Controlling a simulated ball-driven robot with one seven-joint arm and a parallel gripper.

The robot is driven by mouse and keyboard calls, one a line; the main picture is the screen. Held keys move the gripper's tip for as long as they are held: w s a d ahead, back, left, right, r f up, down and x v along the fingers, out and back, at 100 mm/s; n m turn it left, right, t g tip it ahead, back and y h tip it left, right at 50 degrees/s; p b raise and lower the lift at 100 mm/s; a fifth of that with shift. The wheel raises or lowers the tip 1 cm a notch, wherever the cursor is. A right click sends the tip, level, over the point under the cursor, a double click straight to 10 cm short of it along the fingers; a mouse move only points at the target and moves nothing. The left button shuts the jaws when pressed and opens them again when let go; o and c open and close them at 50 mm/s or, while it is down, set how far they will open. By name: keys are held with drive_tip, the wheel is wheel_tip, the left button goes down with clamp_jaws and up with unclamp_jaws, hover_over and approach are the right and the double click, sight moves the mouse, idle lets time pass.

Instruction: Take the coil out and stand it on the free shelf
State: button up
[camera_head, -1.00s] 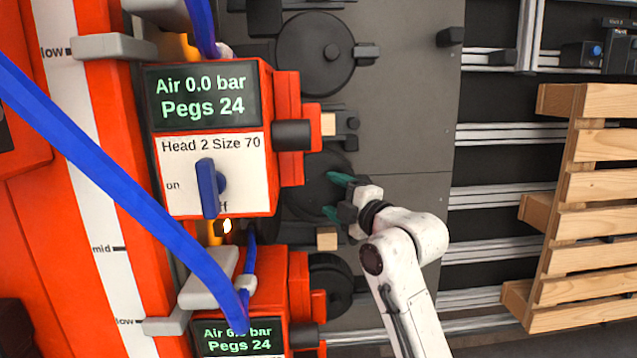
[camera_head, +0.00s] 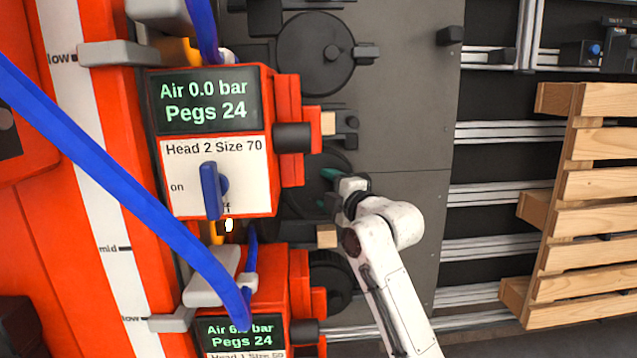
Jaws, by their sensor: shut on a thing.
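My gripper (camera_head: 332,184) is in the middle of the view, to the right of the orange head marked "Head 2 Size 70" (camera_head: 212,186). Its green fingertips are at a dark round piece (camera_head: 327,163) behind that head, which looks like the coil in its housing. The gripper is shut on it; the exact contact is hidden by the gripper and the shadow. The head's screen reads Air 0.0 bar and Pegs 24, and its blue knob (camera_head: 211,190) is upright near "off". No free shelf can be made out.
A round dark cover (camera_head: 316,52) stands swung aside above. A second orange head (camera_head: 240,335) is below, with small wood blocks (camera_head: 327,236) near it. Blue hoses (camera_head: 110,165) cross the left. A wooden pallet (camera_head: 590,215) stands at right; the grey plate (camera_head: 410,100) is clear.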

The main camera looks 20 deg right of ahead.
drive_tip(key=shift+c, duration=1.2)
drive_tip(key=shift+r, duration=0.1)
